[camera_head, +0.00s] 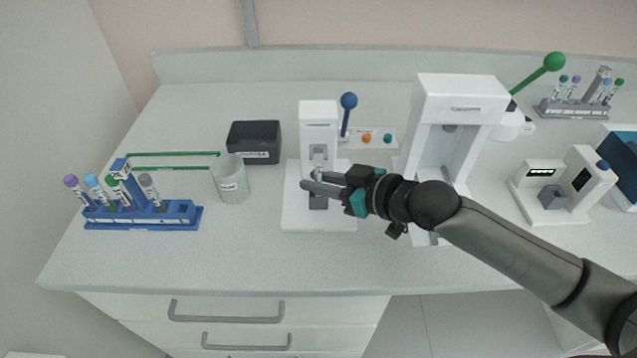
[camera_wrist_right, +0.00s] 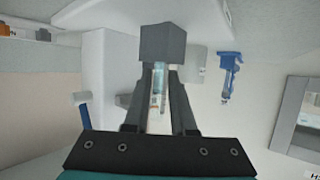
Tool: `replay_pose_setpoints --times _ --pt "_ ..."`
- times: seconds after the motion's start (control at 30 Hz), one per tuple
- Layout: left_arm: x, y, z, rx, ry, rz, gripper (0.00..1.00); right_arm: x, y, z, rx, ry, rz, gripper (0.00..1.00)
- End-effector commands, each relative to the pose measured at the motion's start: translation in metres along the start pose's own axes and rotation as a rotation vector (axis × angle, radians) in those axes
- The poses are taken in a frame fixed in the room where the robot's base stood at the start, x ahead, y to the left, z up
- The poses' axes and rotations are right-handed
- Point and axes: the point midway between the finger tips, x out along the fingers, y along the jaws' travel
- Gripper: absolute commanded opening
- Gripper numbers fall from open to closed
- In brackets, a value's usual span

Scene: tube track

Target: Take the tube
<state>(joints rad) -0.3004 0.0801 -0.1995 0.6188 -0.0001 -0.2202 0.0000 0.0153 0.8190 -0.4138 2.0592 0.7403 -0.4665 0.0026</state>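A clear, pale-blue tube (camera_wrist_right: 158,85) shows between the fingers of my right gripper (camera_wrist_right: 163,72) in the right wrist view, in line with a grey block (camera_wrist_right: 162,42) past the fingertips. In the head view my right gripper (camera_head: 313,179) reaches in from the right, over a white upright device (camera_head: 318,112) with a grey inner part. The fingers lie on both sides of the tube with a narrow gap; whether they press on it cannot be told. Most of the tube is hidden by the fingers in the head view. My left gripper is not in view.
A taller white device (camera_head: 460,90) with a green lever stands right of the gripper. The front counter strip is clear.

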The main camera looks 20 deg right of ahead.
Motion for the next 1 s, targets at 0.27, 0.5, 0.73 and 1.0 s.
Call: replay_pose_setpoints --times 0.27,0.5,0.73,1.0 --pt "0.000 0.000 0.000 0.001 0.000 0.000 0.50 0.000 0.000 0.000 0.000 0.000 0.000 0.00" --pt "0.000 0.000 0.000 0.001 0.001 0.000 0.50 0.000 0.000 0.000 0.000 0.000 0.000 0.00" --pt "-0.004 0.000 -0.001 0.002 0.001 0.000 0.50 -0.004 0.000 -0.011 -0.002 0.001 0.000 0.00" --pt "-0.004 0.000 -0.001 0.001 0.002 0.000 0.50 -0.013 0.000 -0.022 0.002 0.047 0.000 0.00"
